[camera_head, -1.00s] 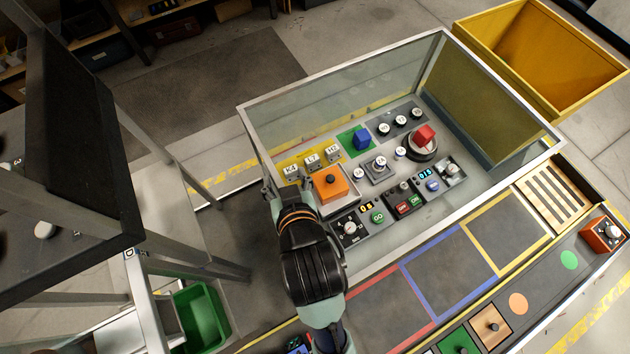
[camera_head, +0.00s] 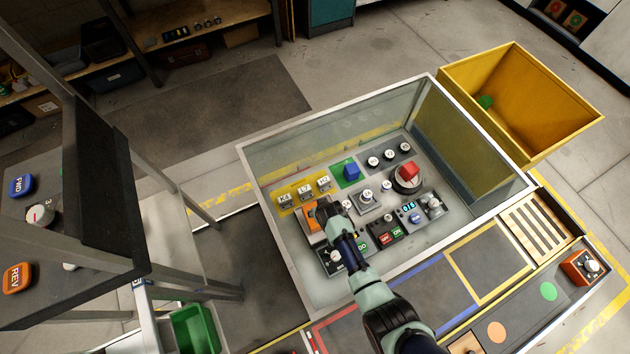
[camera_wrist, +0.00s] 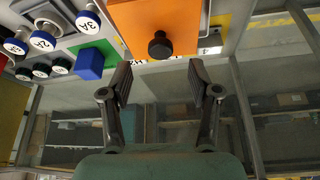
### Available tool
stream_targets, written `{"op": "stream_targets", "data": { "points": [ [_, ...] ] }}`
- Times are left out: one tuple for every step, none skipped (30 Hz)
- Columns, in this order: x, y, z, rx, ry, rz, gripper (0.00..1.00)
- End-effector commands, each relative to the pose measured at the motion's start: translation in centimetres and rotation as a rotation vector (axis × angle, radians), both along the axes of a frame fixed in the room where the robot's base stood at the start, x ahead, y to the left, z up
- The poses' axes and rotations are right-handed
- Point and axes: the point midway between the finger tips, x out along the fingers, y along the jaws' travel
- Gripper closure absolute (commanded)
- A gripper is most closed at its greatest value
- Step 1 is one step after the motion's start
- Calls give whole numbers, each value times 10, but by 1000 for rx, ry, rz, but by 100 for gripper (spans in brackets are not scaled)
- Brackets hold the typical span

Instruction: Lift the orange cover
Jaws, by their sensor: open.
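The orange cover (camera_head: 311,222) sits on the panel inside the glass-walled bench, partly hidden behind my gripper in the head view. In the wrist view the flat orange cover (camera_wrist: 188,22) fills the top middle, with its black knob (camera_wrist: 160,45) facing the camera. My gripper (camera_wrist: 161,78) is open and empty. Its two fingers point toward the knob and stand apart, one to each side of its line. The knob appears just beyond the fingertips. In the head view my gripper (camera_head: 325,209) is over the cover's right part; its fingertips are hard to make out.
White-topped K4, L7 and H2 blocks (camera_head: 304,190) stand close behind the cover. Glass walls with a metal rim (camera_head: 345,103) enclose the panel. A yellow bin (camera_head: 560,105) stands outside.

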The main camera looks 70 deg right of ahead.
Motion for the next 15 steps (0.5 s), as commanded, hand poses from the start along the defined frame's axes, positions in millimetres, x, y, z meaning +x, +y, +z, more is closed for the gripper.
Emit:
{"op": "stream_targets", "data": {
  "points": [
    [1, -2, -9, 1, 1, 0, 38],
    [2, -2, -9, 1, 1, 0, 38],
    [2, -2, -9, 1, 1, 0, 38],
    [2, -3, -10, 0, 0, 0, 38],
    [3, -3, -13, 0, 0, 0, 38],
    [4, -4, -20, 0, 0, 1, 38],
    [5, -6, -27, 1, 1, 1, 38],
    [6, -7, -34, 0, 0, 1, 38],
    [8, -9, -42, 1, 1, 1, 38],
    [9, -10, -46, 1, 1, 1, 38],
    [11, -12, -49, 0, 0, 1, 38],
    [12, -14, -54, 1, 1, 1, 38],
    [13, -15, -55, 0, 0, 1, 38],
    [13, -16, -57, 0, 0, 1, 38],
    [14, -17, -57, 0, 0, 1, 38]
  ]
}}
